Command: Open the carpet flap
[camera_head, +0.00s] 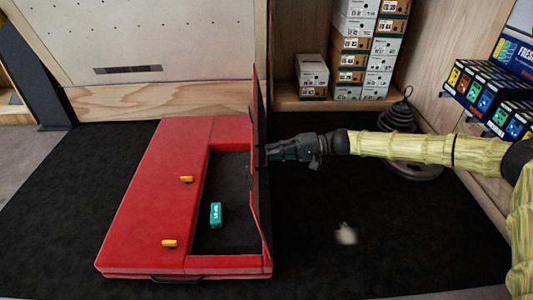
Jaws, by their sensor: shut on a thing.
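A red crash pad (165,190) lies on the dark floor mat, with a dark recess (225,238) along its right side. The carpet flap (259,165) stands about upright along the right edge of the recess, seen nearly edge-on. My gripper (270,153) reaches in from the right and is shut on the flap near its middle. The fingertips are small and partly hidden at the flap. A small teal box (216,214) lies in the recess.
A grey weight stack (402,125) stands behind my arm. Shoe boxes (350,60) fill a back shelf, and packaged goods (490,85) line the right wall. The mat right of the pad is mostly clear, with a small pale object (346,234).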

